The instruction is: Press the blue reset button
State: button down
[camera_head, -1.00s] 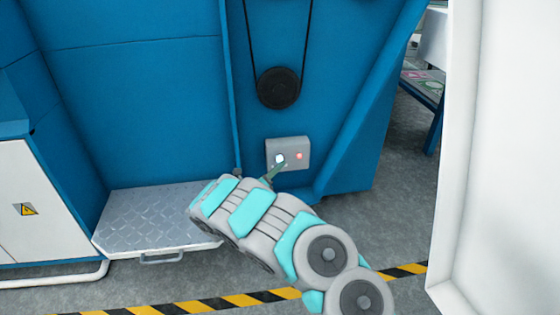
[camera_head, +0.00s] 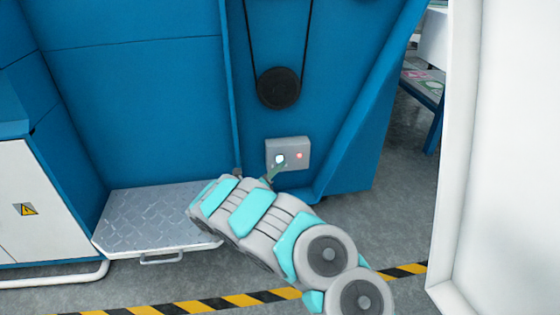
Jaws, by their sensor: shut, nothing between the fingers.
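A grey control box (camera_head: 288,146) is fixed low on the blue machine wall. It bears a pale, whitish-blue lit button (camera_head: 280,158) on the left and a red button (camera_head: 299,155) on the right. My gripper (camera_head: 277,168) is shut and empty, a thin greenish tip at the end of my arm. The tip is at the lower edge of the left button in this view. I cannot tell whether it touches the button. My arm hides part of the floor below the box.
A black pulley with a belt (camera_head: 278,88) is on the wall above the box. A metal tread-plate step (camera_head: 150,215) is left of my arm. A white cabinet (camera_head: 25,200) stands at far left. A large white panel (camera_head: 500,150) fills the right. Striped tape (camera_head: 200,304) crosses the floor.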

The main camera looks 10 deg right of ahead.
jog(key=shift+w, duration=0.15)
jog(key=shift+w, duration=0.3)
jog(key=shift+w, duration=0.4)
dwell(1.1)
jog(key=shift+s, duration=0.85)
jog(key=shift+s, duration=0.1)
jog(key=shift+s+p, duration=0.5)
jog(key=shift+s, duration=1.9)
